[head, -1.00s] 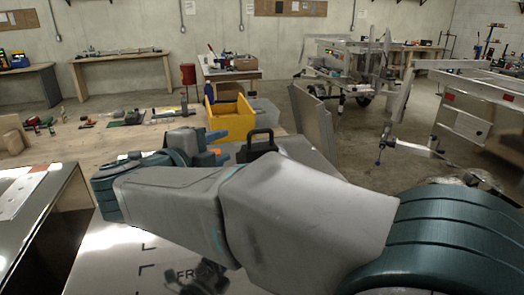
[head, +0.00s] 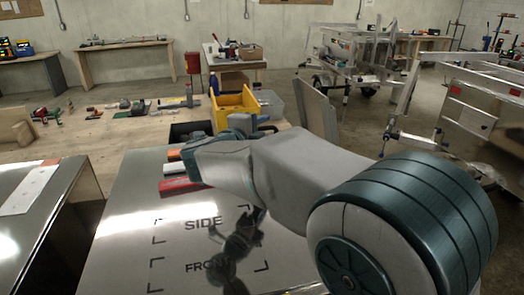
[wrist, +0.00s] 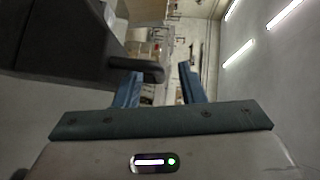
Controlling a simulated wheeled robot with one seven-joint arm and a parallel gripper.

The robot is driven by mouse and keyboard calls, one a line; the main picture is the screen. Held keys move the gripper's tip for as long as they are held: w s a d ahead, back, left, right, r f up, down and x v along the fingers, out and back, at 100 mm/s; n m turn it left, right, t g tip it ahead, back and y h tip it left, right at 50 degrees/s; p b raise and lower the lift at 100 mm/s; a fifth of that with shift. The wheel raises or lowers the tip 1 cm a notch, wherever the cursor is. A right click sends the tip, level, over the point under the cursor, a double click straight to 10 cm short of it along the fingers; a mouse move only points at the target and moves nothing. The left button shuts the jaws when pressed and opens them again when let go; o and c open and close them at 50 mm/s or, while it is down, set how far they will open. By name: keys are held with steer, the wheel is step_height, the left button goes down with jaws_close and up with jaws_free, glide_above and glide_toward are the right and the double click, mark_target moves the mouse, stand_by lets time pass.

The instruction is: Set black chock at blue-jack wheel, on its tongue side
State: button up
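A large black body, which I take for the black chock (wrist: 60,45), fills the upper left of the wrist view. A bar like a handle (wrist: 148,72) sticks out from it by the fingertips. My gripper (wrist: 160,80) has its two blue fingers apart. The bar ends by the left finger, with a gap to the right finger; I see no grip on it. In the head view my gripper (head: 255,126) is over the far edge of the metal top, partly hidden by my arm. The chock is not clear there. The blue-jack wheel is not clearly seen.
Red (head: 182,186) and orange (head: 180,167) blocks lie on the metal top (head: 130,220). A yellow bin (head: 236,103) stands behind my gripper. A blue-knobbed trailer part (head: 391,133) is at right, with trailers (head: 485,115) beyond. Open floor lies between.

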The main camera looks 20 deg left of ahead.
steer(key=shift+c, duration=0.4)
jaws_close()
stand_by(1.1)
